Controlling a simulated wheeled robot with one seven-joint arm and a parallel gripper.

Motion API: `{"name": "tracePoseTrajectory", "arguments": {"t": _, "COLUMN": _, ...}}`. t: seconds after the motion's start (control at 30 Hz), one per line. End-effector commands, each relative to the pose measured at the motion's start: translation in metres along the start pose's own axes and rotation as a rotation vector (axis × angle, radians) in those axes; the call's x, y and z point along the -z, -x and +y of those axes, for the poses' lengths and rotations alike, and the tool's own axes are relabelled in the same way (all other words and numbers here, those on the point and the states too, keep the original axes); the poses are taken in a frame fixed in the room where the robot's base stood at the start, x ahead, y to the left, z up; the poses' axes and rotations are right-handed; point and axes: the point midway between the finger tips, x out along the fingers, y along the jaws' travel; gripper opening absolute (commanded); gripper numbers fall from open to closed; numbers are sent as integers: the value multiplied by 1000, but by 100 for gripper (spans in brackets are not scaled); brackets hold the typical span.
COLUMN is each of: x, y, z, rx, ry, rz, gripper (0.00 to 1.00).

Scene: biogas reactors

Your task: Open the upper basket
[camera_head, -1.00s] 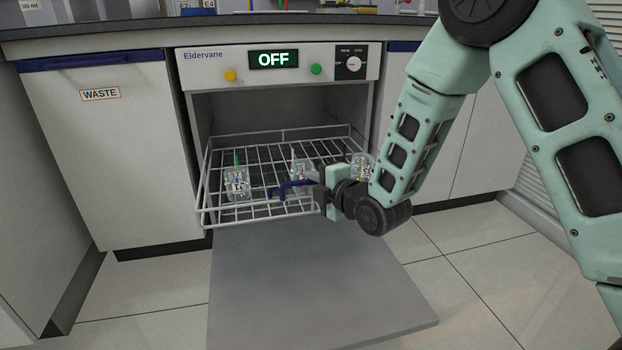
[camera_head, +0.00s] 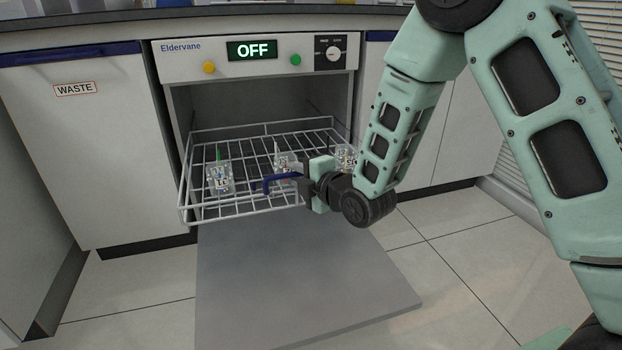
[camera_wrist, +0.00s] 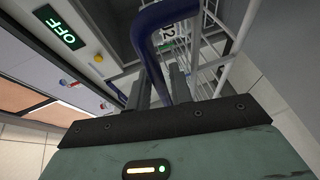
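The upper basket (camera_head: 228,215), a white wire rack, extends out of the front of the washer marked Eldervane (camera_head: 180,72). It holds several small clear glass vessels, including one at the left (camera_head: 219,179) and one in the middle (camera_head: 283,162). A blue handle (camera_head: 268,184) is at the basket's front. My gripper (camera_head: 300,186) is at the handle's right end. In the wrist view, the handle (camera_wrist: 150,35) runs down between the fingers of my gripper (camera_wrist: 162,90), which look closed around it. The exact contact is partly hidden.
The washer's grey door (camera_head: 290,285) lies folded down below the basket. The washer display (camera_head: 252,49) reads OFF. A cabinet labelled WASTE (camera_head: 75,89) stands to the left. Tiled floor (camera_head: 125,300) is clear around the door.

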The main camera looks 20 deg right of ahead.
Motion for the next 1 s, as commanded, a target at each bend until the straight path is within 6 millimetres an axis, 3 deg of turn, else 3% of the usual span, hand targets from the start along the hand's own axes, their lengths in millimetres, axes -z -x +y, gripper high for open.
{"name": "tracePoseTrajectory", "arguments": {"t": 0.17, "x": 0, "y": 24, "z": 3, "rx": 3, "ry": 0, "rz": -1, "gripper": 22}}
{"name": "tracePoseTrajectory", "arguments": {"t": 0.43, "x": 0, "y": 87, "z": 3, "rx": 5, "ry": -1, "rz": -2, "gripper": 22}}
{"name": "tracePoseTrajectory", "arguments": {"t": 1.0, "x": 0, "y": 107, "z": 6, "rx": 5, "ry": -1, "rz": 0, "gripper": 22}}
